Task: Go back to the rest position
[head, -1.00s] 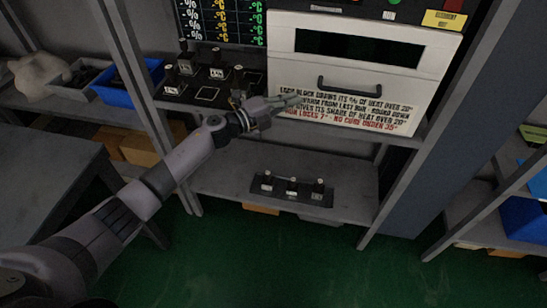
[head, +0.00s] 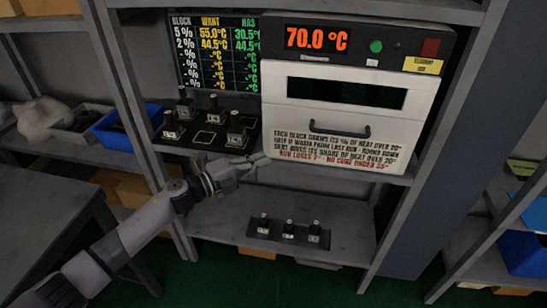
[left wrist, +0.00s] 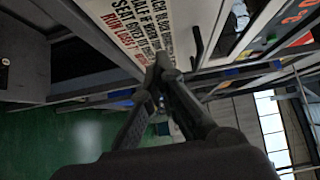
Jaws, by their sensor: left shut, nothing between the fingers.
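My left gripper (head: 262,160) is shut and empty, just in front of the shelf edge by the lower left corner of the white oven-like machine (head: 275,85). In the left wrist view its closed fingers (left wrist: 158,68) point toward the machine's printed front. The forearm comes in from the lower left. My right gripper is not in view. The machine's display (head: 317,38) reads 70.0 °C, and its front is closed, with a dark handle (head: 339,130).
A black tray (head: 207,137) with several valve blocks stands left of the machine under a readings board (head: 218,50). A lower rack (head: 276,241) holds three blocks. A blue bin (head: 110,137) sits at left. Shelf posts flank the machine. Green floor shows below.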

